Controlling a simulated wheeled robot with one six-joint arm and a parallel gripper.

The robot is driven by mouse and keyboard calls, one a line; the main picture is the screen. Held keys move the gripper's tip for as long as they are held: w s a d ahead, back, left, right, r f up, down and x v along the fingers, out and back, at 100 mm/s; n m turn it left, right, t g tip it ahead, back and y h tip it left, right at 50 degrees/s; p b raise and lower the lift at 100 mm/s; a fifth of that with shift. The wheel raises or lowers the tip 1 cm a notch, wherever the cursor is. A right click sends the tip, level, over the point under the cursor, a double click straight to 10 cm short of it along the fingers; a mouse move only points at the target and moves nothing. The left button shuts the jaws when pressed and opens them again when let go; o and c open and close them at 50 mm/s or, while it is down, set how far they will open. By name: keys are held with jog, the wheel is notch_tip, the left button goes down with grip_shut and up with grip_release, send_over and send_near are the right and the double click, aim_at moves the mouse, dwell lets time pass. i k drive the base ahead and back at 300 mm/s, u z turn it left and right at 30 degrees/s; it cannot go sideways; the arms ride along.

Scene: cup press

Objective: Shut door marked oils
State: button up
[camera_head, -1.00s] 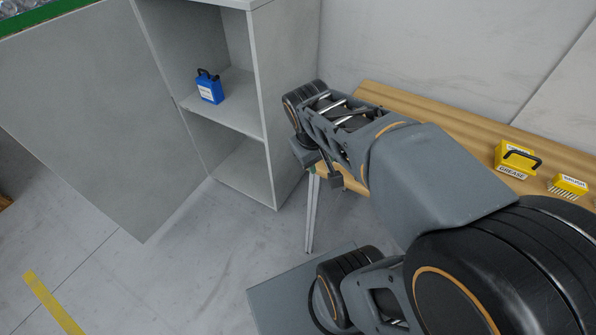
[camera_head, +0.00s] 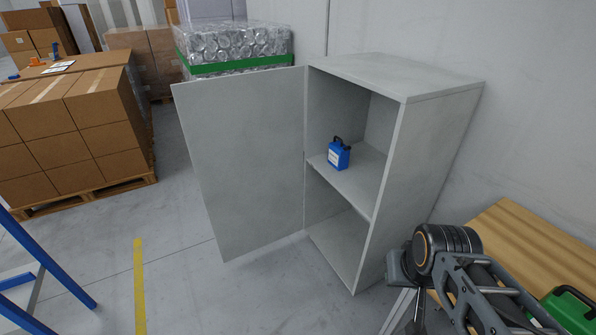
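A grey cabinet (camera_head: 400,170) stands against the wall with its door (camera_head: 245,165) swung wide open to the left. The door's visible face is plain and I see no oils marking on it. A small blue container (camera_head: 339,154) with a black handle and a white label stands on the middle shelf; its label is too small to read. My gripper (camera_head: 409,300) is at the lower right, to the right of and in front of the cabinet, apart from the door. Its fingers are small and partly hidden by the wrist, so their opening is unclear.
A wooden bench (camera_head: 510,235) with a green container (camera_head: 572,312) is at the right. Stacked cartons (camera_head: 70,140) on a pallet and a wrapped stack of cans (camera_head: 235,45) stand at the left and behind the door. A blue frame (camera_head: 45,265) is at the lower left. Floor before the door is clear.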

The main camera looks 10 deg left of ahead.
aim_at(243, 132)
jog(key=u, duration=1.9)
jog(key=i, duration=4.95)
jog(key=z, duration=4.15)
jog(key=i, duration=0.5)
jog(key=u, duration=0.15)
